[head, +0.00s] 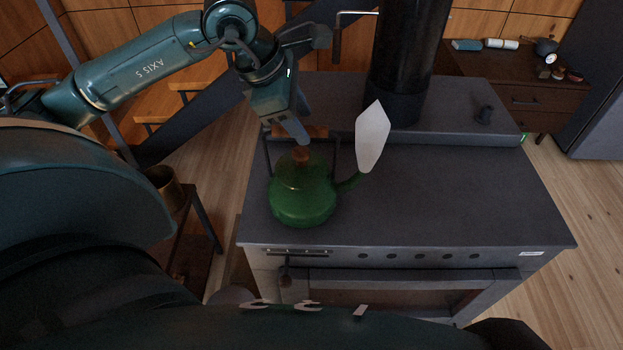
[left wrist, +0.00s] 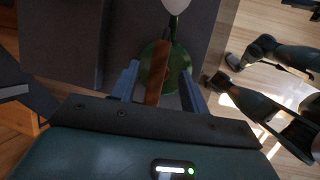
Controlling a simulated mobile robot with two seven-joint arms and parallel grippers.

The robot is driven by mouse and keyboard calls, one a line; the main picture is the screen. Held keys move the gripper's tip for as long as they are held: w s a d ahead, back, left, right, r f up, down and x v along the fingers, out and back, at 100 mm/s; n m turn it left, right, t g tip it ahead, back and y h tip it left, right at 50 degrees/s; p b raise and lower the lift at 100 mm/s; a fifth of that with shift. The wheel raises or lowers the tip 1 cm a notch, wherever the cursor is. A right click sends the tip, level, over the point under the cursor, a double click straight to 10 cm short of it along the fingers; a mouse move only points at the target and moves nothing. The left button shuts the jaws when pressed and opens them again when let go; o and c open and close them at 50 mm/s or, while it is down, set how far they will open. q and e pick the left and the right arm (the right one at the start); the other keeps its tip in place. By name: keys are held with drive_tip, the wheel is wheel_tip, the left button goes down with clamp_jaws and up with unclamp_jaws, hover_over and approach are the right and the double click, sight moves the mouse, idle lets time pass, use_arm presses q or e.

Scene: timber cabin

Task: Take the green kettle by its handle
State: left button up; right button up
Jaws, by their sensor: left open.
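The green kettle (head: 302,203) stands on the dark stove top, with its spout to the right. Its brown wooden handle (head: 316,131) arches over the lid. My left gripper (head: 296,133) is open at the handle, coming from above. In the left wrist view the handle (left wrist: 157,70) lies between the two fingers (left wrist: 160,85), with a gap to each finger, and the green body (left wrist: 181,62) is behind it. I cannot tell whether a finger touches the handle. My right gripper is not seen.
The stove (head: 450,190) has bare room right of the kettle. A white plume-like shape (head: 373,138) stands above the spout. A black stove pipe (head: 402,60) rises behind. A low side table with a brass pot (head: 163,185) is at left.

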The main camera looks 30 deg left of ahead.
sight(307, 127)
use_arm(q)
drive_tip(key=shift+p+x, duration=0.55)
drive_tip(key=shift+x, duration=2.5)
drive_tip(key=shift+c, duration=0.5)
drive_tip(key=shift+a, duration=0.1)
clamp_jaws()
drive_tip(key=shift+w+r, duration=0.1)
drive_tip(key=shift+r, duration=0.05)
